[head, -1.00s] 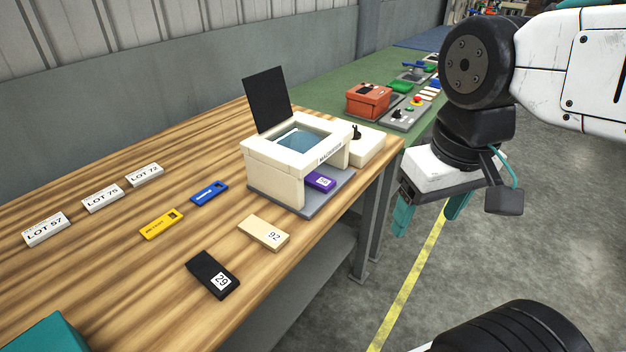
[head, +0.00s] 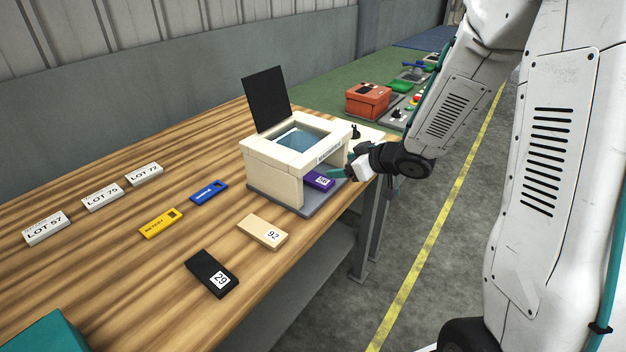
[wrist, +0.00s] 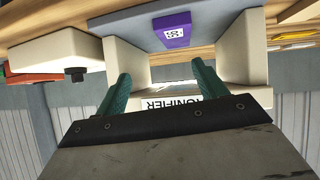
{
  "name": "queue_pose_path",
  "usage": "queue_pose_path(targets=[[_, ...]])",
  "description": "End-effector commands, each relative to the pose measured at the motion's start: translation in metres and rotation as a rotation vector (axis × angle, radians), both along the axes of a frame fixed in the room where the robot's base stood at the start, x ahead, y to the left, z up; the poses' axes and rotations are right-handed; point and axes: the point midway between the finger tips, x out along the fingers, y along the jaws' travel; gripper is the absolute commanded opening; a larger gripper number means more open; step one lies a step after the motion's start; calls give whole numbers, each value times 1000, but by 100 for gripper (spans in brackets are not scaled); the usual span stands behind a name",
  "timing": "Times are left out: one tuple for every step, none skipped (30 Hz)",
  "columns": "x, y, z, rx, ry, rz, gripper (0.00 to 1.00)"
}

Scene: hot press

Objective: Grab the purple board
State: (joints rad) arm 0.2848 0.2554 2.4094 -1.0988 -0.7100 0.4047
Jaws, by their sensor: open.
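The purple board (head: 318,180) with a white label lies on the grey base (head: 331,195) of the cream magnifier box (head: 275,179), at its open front. In the wrist view the board (wrist: 172,30) shows upside down near the top, ahead of the fingertips. My gripper (head: 342,172) is at the right front of the box, close to the board. Its two teal fingers (wrist: 160,70) are apart with nothing between them. The head view does not clearly show the gap between fingers and board.
A black panel (head: 268,99) stands up behind the box. Tan (head: 261,231), black (head: 212,273), yellow (head: 160,223) and blue (head: 209,192) boards and several white lot plates lie on the wooden table. An orange device (head: 368,101) stands on the green bench beyond.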

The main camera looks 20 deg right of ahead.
Motion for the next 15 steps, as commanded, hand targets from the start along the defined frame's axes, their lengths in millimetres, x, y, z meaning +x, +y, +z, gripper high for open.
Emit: queue_pose_path(targets=[[-1, 5, -9, 37, 1, 32, 71], [-2, 8, -11, 57, -2, 52, 71], [-2, 11, -13, 78, -6, 71, 71], [-3, 14, -15, 90, -8, 83, 71], [-3, 15, -16, 99, -9, 91, 71], [-2, 18, -17, 108, -11, 99, 71], [-1, 19, -19, 111, -10, 102, 71], [1, 21, -20, 112, -10, 105, 71], [4, 24, -22, 113, -10, 106, 71], [6, 26, -24, 113, -10, 106, 71], [8, 28, -26, 113, -10, 106, 71], [12, 30, -28, 113, -10, 106, 71], [14, 32, -30, 112, -10, 106, 71], [16, 33, -32, 112, -11, 106, 71], [19, 35, -35, 112, -10, 105, 71]])
